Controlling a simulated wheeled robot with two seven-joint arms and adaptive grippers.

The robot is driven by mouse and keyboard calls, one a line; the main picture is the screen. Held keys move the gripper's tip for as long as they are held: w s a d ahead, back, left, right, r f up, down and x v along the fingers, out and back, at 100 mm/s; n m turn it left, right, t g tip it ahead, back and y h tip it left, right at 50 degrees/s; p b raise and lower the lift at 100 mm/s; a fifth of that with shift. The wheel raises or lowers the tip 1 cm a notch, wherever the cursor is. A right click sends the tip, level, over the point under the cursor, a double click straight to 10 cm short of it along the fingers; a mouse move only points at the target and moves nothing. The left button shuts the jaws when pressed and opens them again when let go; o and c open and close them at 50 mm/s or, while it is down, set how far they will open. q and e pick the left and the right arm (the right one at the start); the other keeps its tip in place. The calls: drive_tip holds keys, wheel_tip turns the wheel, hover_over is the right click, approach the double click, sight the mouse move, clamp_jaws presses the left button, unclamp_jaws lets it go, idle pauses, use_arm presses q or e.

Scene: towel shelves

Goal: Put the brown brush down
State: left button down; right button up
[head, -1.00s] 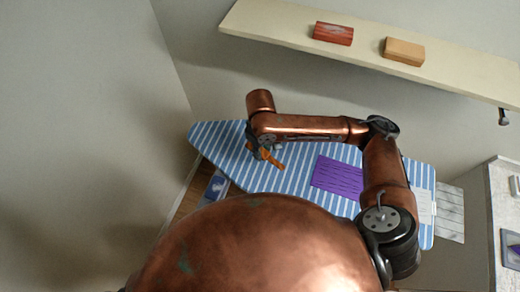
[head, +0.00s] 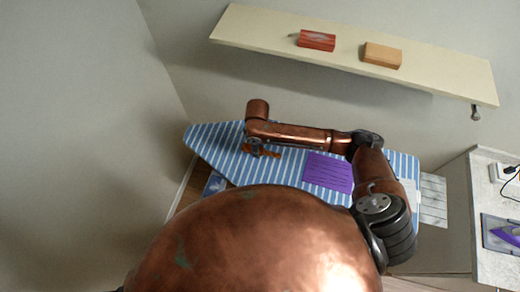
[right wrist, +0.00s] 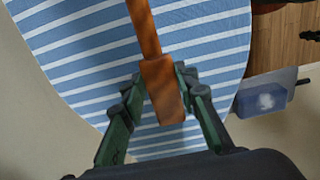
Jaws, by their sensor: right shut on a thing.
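The brown brush (head: 268,152) is over the blue-and-white striped ironing board (head: 290,174), near its left end. My right gripper (head: 253,146) is at the brush, under the bent wrist of my right arm. In the right wrist view the brush (right wrist: 148,38) has a long thin part pointing up the picture and a wider block between the fingers. The right gripper (right wrist: 160,82) is shut on that block. The striped board (right wrist: 80,50) lies behind it. I cannot tell whether the brush touches the board. My left gripper is not in view.
A folded purple cloth (head: 328,172) lies on the board, right of the brush. A wall shelf (head: 450,83) above holds a red block (head: 317,41) and a tan block (head: 382,55). A counter (head: 485,190) with an iron (head: 505,236) stands right. A blue bin (right wrist: 264,97) is beside the board.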

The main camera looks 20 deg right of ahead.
drive_tip(key=shift+w+d+f, duration=0.35)
drive_tip(key=shift+f, duration=0.15)
drive_tip(key=shift+w+d+f, duration=0.3)
drive_tip(key=shift+f, duration=0.2)
drive_tip(key=shift+f+p, duration=0.55)
drive_tip(key=shift+f, duration=1.05)
drive_tip(key=o, duration=1)
drive_tip(key=shift+f, duration=0.1)
wheel_tip(320, 180, up, 12)
drive_tip(key=shift+r+b, duration=0.15)
drive_tip(key=shift+b, duration=0.55)
